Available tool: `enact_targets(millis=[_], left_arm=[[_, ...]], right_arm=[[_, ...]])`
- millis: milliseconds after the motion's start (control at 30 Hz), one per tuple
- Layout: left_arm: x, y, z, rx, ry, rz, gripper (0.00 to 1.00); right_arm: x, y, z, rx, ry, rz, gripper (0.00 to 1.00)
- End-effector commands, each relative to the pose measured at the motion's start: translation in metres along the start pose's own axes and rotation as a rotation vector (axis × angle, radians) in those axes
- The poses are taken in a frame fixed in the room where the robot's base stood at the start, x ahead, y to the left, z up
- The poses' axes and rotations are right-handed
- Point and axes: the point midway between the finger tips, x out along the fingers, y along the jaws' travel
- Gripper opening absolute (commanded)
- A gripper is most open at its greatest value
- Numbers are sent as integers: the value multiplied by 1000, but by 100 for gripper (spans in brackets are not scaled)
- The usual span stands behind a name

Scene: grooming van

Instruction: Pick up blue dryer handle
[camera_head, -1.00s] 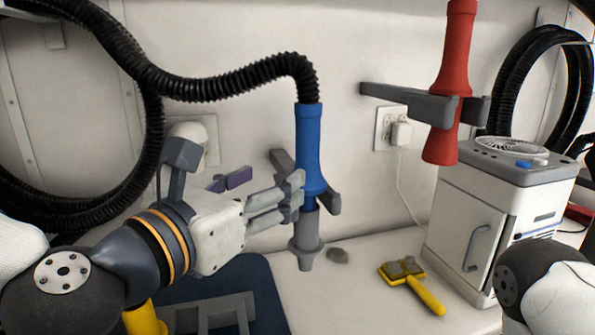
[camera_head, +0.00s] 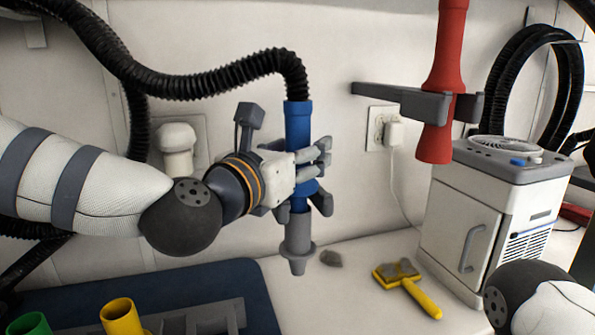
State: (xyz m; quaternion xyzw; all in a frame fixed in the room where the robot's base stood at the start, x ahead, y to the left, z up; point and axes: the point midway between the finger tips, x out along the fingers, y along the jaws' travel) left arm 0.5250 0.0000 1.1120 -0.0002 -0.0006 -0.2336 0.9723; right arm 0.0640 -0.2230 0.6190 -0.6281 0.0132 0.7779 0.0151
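My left gripper (camera_head: 318,160) is at the handle's middle. My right gripper is out of view; only part of my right arm shows at the lower right.
A red dryer handle (camera_head: 443,70) sits in another wall bracket (camera_head: 400,98) to the right. A white cabinet (camera_head: 460,225) with a fan on top stands below it. A yellow brush (camera_head: 412,290) and a grey lump (camera_head: 331,258) lie on the counter. Yellow (camera_head: 121,317) and green cups are at lower left.

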Motion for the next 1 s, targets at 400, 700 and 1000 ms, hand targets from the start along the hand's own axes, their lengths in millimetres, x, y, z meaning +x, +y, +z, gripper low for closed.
enact_targets(millis=[400, 700, 1000], left_arm=[[0, 0, 1, 1, -3, 1, 0], [-4, -2, 26, 2, -9, 3, 0], [-10, -10, 76, 3, -7, -3, 0]], right_arm=[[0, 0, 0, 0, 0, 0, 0], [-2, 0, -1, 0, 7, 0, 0], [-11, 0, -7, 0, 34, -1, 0]])
